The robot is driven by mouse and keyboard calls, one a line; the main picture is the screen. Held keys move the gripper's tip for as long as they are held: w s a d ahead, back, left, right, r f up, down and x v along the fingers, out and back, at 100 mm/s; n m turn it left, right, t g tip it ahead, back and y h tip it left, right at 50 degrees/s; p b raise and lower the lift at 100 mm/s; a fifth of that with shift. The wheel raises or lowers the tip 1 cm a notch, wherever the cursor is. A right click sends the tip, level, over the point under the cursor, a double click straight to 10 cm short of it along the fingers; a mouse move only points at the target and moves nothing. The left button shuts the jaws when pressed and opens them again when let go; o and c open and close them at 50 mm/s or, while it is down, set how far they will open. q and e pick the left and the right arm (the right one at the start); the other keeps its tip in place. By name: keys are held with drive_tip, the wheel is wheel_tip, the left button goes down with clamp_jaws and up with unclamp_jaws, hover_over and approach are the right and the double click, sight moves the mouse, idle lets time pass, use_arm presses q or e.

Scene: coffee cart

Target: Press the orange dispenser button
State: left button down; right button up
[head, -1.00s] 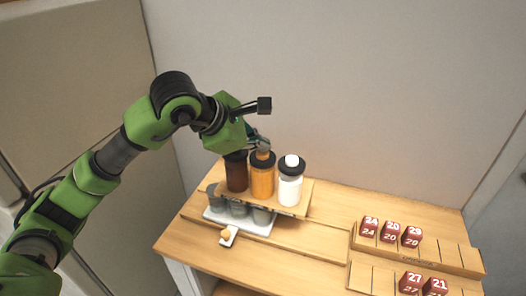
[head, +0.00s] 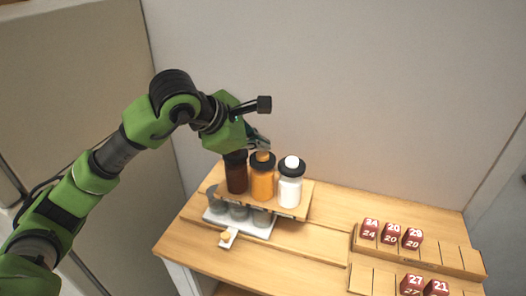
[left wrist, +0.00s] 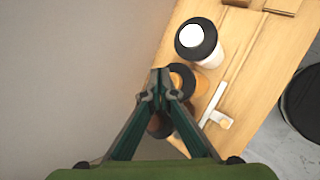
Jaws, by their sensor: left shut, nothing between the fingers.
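The orange dispenser (head: 262,184) stands between a brown dispenser (head: 236,178) and a white dispenser (head: 290,189) on a small wooden shelf. Its orange button (head: 263,157) shows on top of a black collar. My left gripper (head: 263,146) is shut and empty, its tips just above this button; a small gap seems to show. In the left wrist view the shut fingertips (left wrist: 160,88) overlap the left edge of the orange dispenser's black collar (left wrist: 184,76) and partly hide its top. The brown dispenser is mostly hidden behind the fingers there. My right gripper is out of view.
Grey cups (head: 238,211) stand on a white tray (head: 213,219) under the shelf. A small white piece with a tan knob (head: 226,236) lies in front. Red numbered blocks (head: 391,232) sit in wooden racks at the right. The wall is close behind.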

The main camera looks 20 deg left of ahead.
sight(260, 155)
use_arm(q)
drive_tip(key=shift+r, duration=0.35)
drive_tip(key=shift+r+p, duration=1.6)
drive_tip(key=shift+r, duration=1.35)
drive_tip(key=shift+f, duration=0.1)
